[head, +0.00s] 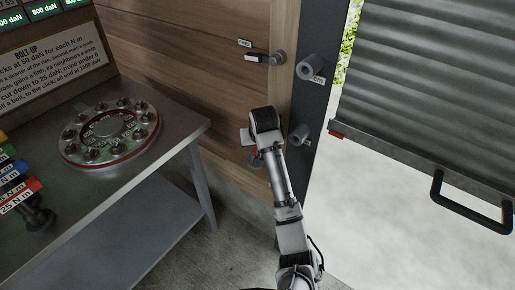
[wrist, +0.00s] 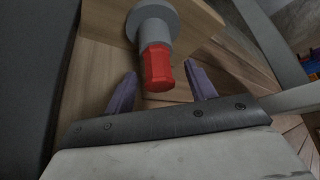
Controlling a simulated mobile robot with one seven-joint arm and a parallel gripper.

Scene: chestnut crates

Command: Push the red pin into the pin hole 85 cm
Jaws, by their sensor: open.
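The red pin (wrist: 158,68) shows in the wrist view as a faceted red end on a grey round holder (wrist: 155,20) against the wood wall. My gripper (wrist: 160,75) is open, with one purple finger on each side of the red end; I cannot tell whether either touches it. In the head view, a small red part (head: 254,151) shows beside my gripper, mostly hidden by my arm. An upper grey tube (head: 311,67) and a lower grey tube (head: 300,135) stick out of the dark post. Their labels are too small to read fully, so I cannot tell which is 85 cm.
A ridged grey shutter (head: 425,90) with a black handle (head: 470,203) hangs right of the post, with a red piece (head: 337,134) at its lower corner. A lever (head: 264,57) is on the wood wall. A metal table (head: 170,135) with a bolted flange (head: 110,130) stands left.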

